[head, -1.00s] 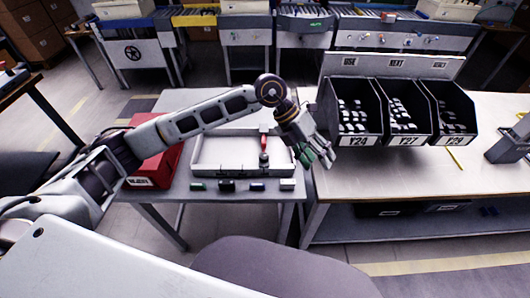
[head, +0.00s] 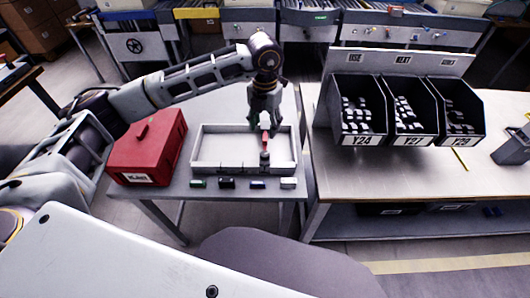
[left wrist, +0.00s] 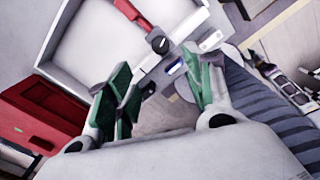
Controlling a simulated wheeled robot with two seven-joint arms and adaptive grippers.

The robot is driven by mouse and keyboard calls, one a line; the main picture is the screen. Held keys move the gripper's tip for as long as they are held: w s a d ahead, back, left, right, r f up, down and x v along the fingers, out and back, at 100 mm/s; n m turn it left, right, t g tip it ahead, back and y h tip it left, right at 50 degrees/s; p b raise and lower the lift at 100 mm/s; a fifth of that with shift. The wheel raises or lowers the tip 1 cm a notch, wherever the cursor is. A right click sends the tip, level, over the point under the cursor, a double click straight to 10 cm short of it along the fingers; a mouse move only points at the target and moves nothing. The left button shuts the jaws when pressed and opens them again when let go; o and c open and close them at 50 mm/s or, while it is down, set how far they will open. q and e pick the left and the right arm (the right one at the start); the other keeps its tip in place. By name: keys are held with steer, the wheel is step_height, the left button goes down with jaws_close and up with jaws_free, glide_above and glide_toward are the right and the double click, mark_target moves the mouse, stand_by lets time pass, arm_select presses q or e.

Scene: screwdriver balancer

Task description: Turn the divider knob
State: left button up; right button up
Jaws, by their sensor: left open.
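A white tray (head: 205,165) lies on the grey table. A small black knob (head: 264,158) stands at the tray's front wall, right of the middle, with a red piece (head: 265,141) just behind it. In the left wrist view the black knob (left wrist: 159,43) shows a white mark, with the red piece (left wrist: 128,10) beyond it. My left gripper (head: 264,124) points down over the tray, above and behind the knob. Its green-padded fingers (left wrist: 158,64) are spread, with nothing seen between them. They appear apart from the knob. My right gripper is out of view.
A red box (head: 147,150) stands left of the tray. Several small coloured blocks (head: 227,183) lie along the table's front edge. Black bins (head: 358,105) stand on the bench to the right. A purple-grey chair (head: 285,262) is in front.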

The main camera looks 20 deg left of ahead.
mark_target(265, 154)
arm_select(q)
steer(key=shift+f, duration=0.2)
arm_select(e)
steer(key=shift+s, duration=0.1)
arm_select(q)
step_height(265, 154, down, 14)
steer(key=shift+r+p, duration=0.25)
steer(key=shift+p, duration=0.55)
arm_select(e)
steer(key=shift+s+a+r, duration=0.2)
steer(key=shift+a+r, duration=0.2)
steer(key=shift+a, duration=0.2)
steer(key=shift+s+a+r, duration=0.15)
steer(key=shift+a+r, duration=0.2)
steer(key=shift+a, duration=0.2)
